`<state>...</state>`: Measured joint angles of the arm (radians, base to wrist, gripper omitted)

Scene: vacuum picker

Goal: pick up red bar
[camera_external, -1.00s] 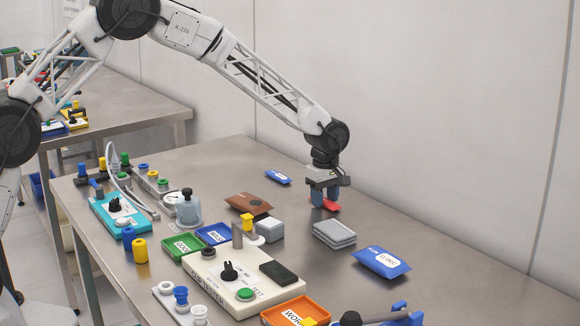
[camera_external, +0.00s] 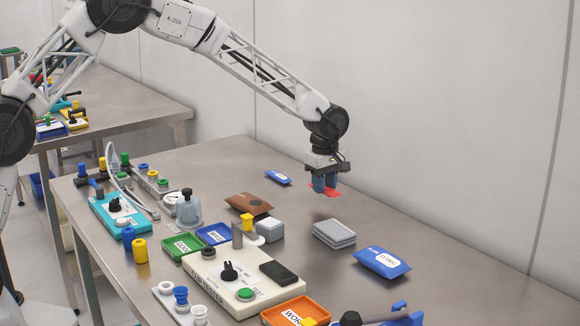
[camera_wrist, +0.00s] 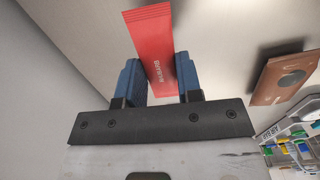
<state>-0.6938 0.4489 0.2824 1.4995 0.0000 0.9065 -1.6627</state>
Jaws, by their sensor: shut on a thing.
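The red bar (camera_external: 331,190) is a flat red packet with ridged ends. My gripper (camera_external: 324,184) is shut on it and holds it above the steel table, with clear air below. In the wrist view the red bar (camera_wrist: 151,42) sits between the two blue fingers of my gripper (camera_wrist: 156,78), its far ridged end sticking out beyond them.
Below on the table (camera_external: 400,215) lie a brown packet (camera_external: 248,204), a grey box (camera_external: 270,229), a grey stack (camera_external: 334,233), a blue packet (camera_external: 382,262) and a small blue packet (camera_external: 278,177). A tester box (camera_external: 243,281) and trays stand nearer. The wall is behind.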

